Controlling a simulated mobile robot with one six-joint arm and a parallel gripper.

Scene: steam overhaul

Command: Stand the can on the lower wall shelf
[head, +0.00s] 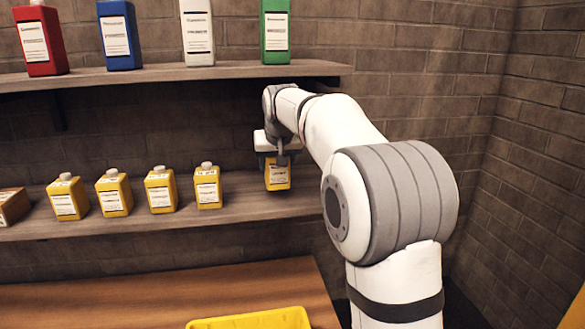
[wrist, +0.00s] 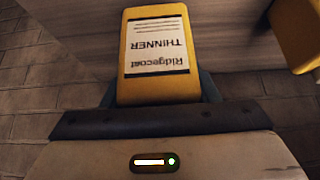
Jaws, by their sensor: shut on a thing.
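The can is yellow with a white label (head: 277,176). In the wrist view the can (wrist: 156,90) shows the words "Ridgecoat THINNER" upside down. My gripper (head: 277,155) is shut on its upper part. In the head view the can appears upright at the right end of the lower wall shelf (head: 236,212). I cannot tell whether its base touches the shelf board. The gripper body and arm hide its top. Part of another yellow can (wrist: 298,38) shows in the wrist view's upper right.
Several yellow cans stand on the lower shelf, the nearest one (head: 207,186) left of my gripper with a gap between. The upper shelf (head: 200,74) holds red, blue, white and green containers. A yellow tray (head: 250,320) sits on the wooden bench (head: 150,300) below.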

